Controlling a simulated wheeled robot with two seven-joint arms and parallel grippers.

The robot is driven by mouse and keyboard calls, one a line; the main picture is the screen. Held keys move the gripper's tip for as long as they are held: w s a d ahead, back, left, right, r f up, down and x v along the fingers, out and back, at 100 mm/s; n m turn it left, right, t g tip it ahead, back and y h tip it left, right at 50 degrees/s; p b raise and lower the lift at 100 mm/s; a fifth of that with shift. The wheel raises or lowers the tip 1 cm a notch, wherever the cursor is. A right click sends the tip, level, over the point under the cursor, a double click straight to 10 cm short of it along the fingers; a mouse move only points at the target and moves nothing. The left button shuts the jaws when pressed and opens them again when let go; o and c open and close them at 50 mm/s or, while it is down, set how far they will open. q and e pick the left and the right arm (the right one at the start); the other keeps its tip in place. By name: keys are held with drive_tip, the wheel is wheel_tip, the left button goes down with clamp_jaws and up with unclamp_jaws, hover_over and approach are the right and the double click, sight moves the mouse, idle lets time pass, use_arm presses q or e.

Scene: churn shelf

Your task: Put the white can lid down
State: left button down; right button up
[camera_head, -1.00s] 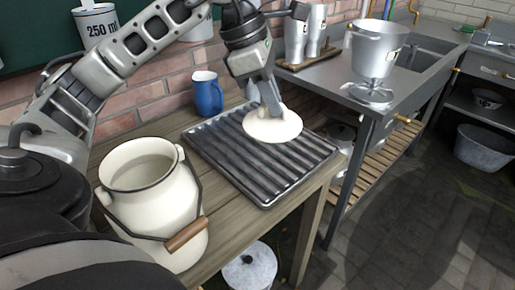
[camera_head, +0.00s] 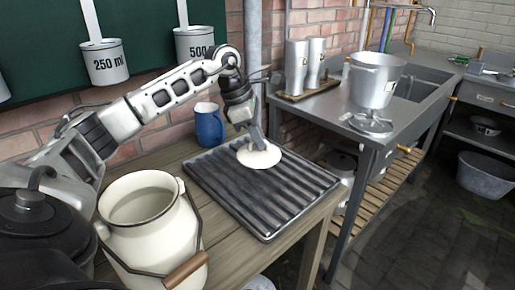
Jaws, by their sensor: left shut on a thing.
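The white can lid (camera_head: 259,157) is a round cream disc in the head view. It is at the far part of the dark ribbed draining tray (camera_head: 291,205), over or on its ribs; I cannot tell whether it touches them. My left gripper (camera_head: 257,143) points down and is shut on the lid at its top; the grip itself is partly hidden. The open cream can (camera_head: 142,203) stands upright in front, with a wooden-handled bail hanging on its side. My right gripper is not in view.
A blue jug (camera_head: 209,125) stands behind the tray, near the brick wall. A metal bench (camera_head: 330,105) with a separator and tall cups is at the right. The tray's near part is clear.

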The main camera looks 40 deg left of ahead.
sight(257, 149)
use_arm(q)
drive_tip(key=shift+w+a+f, duration=0.1)
drive_tip(key=shift+a+f, duration=0.05)
drive_tip(key=shift+f, duration=0.85)
drive_tip(key=shift+w+a+f, duration=0.1)
drive_tip(key=shift+f, duration=0.85)
drive_tip(key=c, duration=1.5)
unclamp_jaws()
drive_tip(key=shift+f, duration=0.1)
drive_tip(key=v, duration=1.2)
drive_tip(key=shift+d+r+p, duration=0.1)
drive_tip(key=shift+r+p, duration=0.1)
drive_tip(key=shift+p, duration=0.2)
